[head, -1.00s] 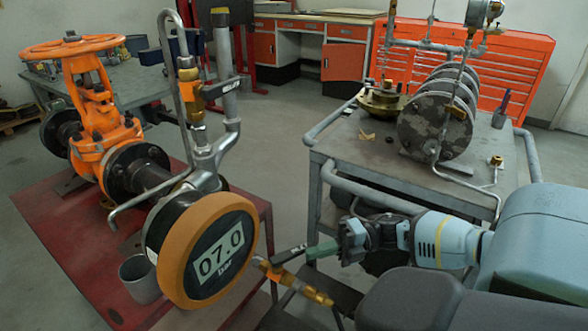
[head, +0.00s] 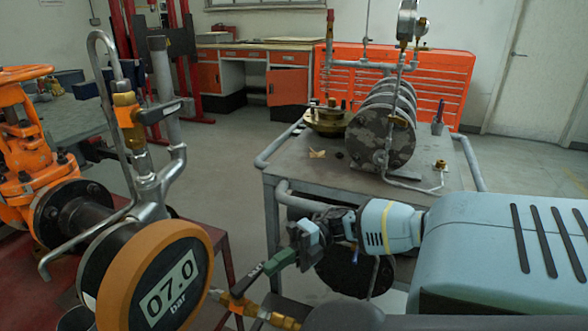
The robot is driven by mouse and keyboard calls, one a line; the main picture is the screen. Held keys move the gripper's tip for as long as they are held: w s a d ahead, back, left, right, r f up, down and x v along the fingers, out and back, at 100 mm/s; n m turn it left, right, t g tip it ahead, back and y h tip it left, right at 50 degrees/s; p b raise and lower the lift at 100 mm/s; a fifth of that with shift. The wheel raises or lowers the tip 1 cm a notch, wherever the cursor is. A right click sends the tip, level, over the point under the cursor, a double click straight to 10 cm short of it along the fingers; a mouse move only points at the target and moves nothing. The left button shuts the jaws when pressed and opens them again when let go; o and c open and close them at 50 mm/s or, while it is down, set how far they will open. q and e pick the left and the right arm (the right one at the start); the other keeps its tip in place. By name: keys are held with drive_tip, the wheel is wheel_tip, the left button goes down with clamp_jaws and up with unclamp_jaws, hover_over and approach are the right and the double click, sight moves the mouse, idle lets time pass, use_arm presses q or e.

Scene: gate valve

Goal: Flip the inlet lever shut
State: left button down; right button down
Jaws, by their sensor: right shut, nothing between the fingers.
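My right gripper (head: 268,268) comes in from the right, shut and empty. Its green fingertips are at the outer end of this lever; I cannot tell if they touch. The labels are too small to read. My left gripper is out of view.
A grey cart (head: 285,172) with a camouflage-patterned cylinder (head: 380,140) stands behind my right arm. An orange wheel valve (head: 15,130) is at far left. An orange tool cabinet (head: 440,85) lines the back. Floor between stand and cart is clear.

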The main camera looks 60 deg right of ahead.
drive_tip(key=s+a+r+p, duration=0.1)
drive_tip(key=s+a+p, duration=0.3)
drive_tip(key=s+a, duration=0.6)
drive_tip(key=shift+r, duration=0.2)
drive_tip(key=shift+s, duration=0.1)
idle(0.4)
